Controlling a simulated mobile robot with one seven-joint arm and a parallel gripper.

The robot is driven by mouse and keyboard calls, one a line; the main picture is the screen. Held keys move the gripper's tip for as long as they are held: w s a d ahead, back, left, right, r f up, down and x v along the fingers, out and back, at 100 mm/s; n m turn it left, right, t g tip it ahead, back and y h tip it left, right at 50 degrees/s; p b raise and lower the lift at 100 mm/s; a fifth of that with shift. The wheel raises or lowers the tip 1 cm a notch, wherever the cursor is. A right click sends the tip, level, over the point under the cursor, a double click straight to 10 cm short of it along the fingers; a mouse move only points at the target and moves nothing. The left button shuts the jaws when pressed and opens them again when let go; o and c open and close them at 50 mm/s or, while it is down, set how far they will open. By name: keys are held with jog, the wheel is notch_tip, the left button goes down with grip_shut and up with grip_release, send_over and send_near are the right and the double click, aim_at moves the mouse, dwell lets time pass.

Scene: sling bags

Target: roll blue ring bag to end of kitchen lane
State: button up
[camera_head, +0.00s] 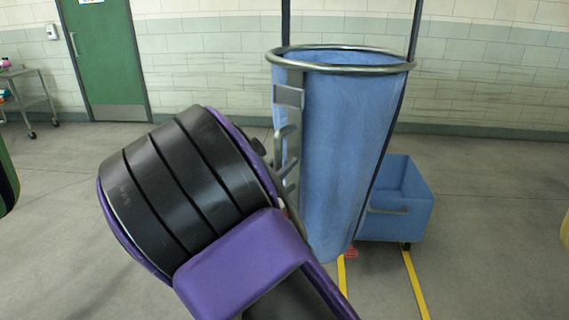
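The blue ring bag (345,130) stands upright right of centre, a tall blue sack hanging from a round metal ring (340,60). A grey vertical bracket with a plate runs down its left side. My purple and black arm fills the lower middle and hides the bag's lower left. My gripper (287,160) shows only as grey finger-like parts against the bracket, mostly behind my wrist. I cannot tell whether it grips the bracket. Two yellow floor lines (415,285) run forward from under the bag and a blue bin.
The blue wheeled bin (405,205) stands close behind the bag at right. A green door (105,60) and tiled wall are at the back. A metal cart (28,95) is at far left. Dark and yellow objects cut the side edges. Grey floor is open at right.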

jog(key=shift+w+d, duration=0.15)
jog(key=shift+w, duration=0.2)
grip_shut()
dwell(1.2)
